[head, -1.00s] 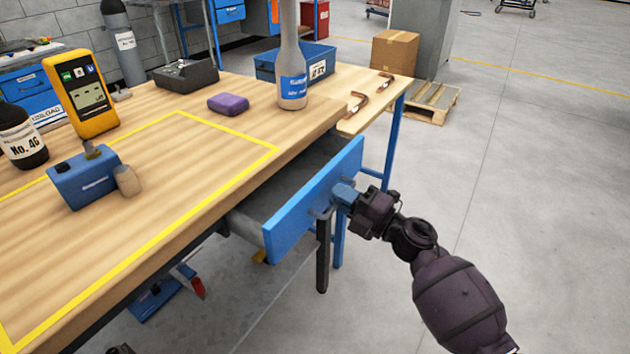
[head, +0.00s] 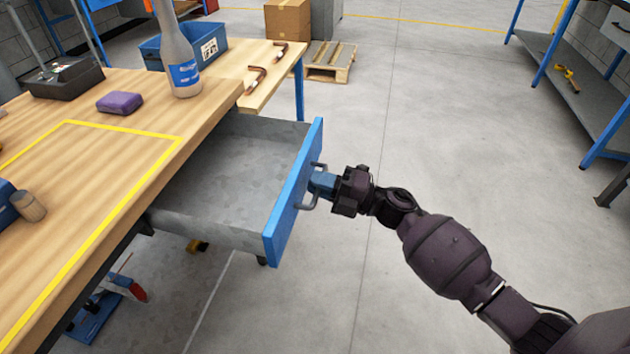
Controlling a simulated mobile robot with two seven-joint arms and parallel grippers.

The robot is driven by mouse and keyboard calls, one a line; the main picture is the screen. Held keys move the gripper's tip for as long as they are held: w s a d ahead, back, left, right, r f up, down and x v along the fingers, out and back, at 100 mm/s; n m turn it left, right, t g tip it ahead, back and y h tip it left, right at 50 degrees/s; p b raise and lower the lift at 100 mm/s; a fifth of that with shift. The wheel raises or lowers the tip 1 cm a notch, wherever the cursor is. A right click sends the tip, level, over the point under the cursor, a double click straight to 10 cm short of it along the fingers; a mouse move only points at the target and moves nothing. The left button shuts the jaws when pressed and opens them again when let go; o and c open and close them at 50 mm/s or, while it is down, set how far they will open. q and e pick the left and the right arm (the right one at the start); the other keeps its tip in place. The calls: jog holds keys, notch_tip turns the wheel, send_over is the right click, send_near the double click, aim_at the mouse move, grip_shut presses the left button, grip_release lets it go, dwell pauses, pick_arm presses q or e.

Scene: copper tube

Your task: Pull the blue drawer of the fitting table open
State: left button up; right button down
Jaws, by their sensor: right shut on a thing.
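The blue drawer (head: 293,193) stands well out from under the fitting table (head: 95,185). Its blue front faces right, and its grey metal inside (head: 225,175) is in sight and looks empty. A grey handle (head: 310,204) is on the outer face of the front. My right gripper (head: 319,185) is shut on the drawer handle, its arm coming in from the lower right. The fingers hide the middle part of the handle. My left gripper is not in view.
A pallet (head: 330,62) and a carton (head: 287,18) stand behind. The floor right of the drawer is clear up to a blue-framed rack (head: 590,85).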

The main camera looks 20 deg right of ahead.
jog(key=c, duration=1.2)
grip_release()
pick_arm(q)
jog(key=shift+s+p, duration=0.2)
jog(key=shift+p, duration=0.15)
pick_arm(e)
jog(key=v, duration=1.1)
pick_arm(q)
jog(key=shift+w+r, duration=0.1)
pick_arm(e)
jog(key=shift+a, duration=0.1)
